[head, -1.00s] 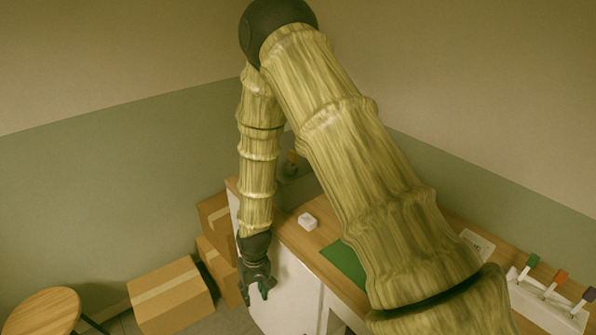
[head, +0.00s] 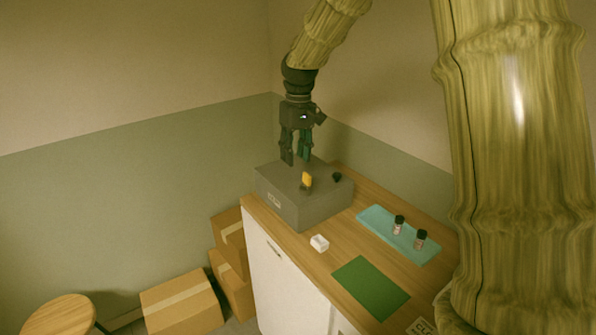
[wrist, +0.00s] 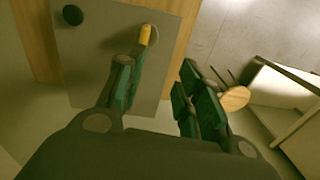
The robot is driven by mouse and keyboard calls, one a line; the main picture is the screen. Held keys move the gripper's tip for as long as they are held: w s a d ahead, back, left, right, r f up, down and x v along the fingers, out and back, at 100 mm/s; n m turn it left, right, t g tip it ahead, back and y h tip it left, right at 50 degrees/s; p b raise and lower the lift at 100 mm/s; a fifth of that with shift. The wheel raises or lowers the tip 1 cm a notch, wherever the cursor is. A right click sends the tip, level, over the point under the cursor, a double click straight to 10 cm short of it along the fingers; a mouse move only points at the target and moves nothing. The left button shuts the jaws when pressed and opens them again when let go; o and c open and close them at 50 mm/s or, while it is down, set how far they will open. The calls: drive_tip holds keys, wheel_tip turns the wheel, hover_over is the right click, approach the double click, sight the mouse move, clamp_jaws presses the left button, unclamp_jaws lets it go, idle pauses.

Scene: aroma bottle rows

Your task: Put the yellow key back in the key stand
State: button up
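The yellow key (head: 307,180) stands upright on top of a grey box (head: 318,208) at the back of the counter; how deep it sits cannot be told. It also shows in the wrist view (wrist: 145,35), beyond the tip of one finger. My gripper (head: 296,160) points down above the box, close to the key. Its fingers are spread in the wrist view (wrist: 152,82), with nothing between them. The key stand is not visible now; my arm covers the right side of the head view.
A black knob (head: 337,177) is on the box top. A white cube (head: 320,242), a green mat (head: 370,286) and a teal tray (head: 372,220) with two small bottles are on the wooden counter. Cardboard boxes (head: 182,302) and a round stool (head: 60,315) stand on the floor.

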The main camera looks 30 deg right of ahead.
wheel_tip(320, 180, up, 4)
drive_tip(key=s+d+f, duration=0.1)
drive_tip(key=d, duration=0.2)
drive_tip(key=p, duration=0.2)
hover_over(308, 174)
drive_tip(key=f, duration=0.4)
drive_tip(key=shift+w+f, duration=0.2)
drive_tip(key=shift+w, duration=0.05)
drive_tip(key=shift+s+f+p, duration=0.15)
drive_tip(key=shift+f+p, duration=0.4)
drive_tip(key=shift+f, duration=0.1)
drive_tip(key=shift+a+f+p, duration=0.1)
drive_tip(key=shift+f+p, duration=0.7)
drive_tip(key=shift+f, duration=1.35)
drive_tip(key=shift+s, duration=0.1)
drive_tip(key=shift+c, duration=0.2)
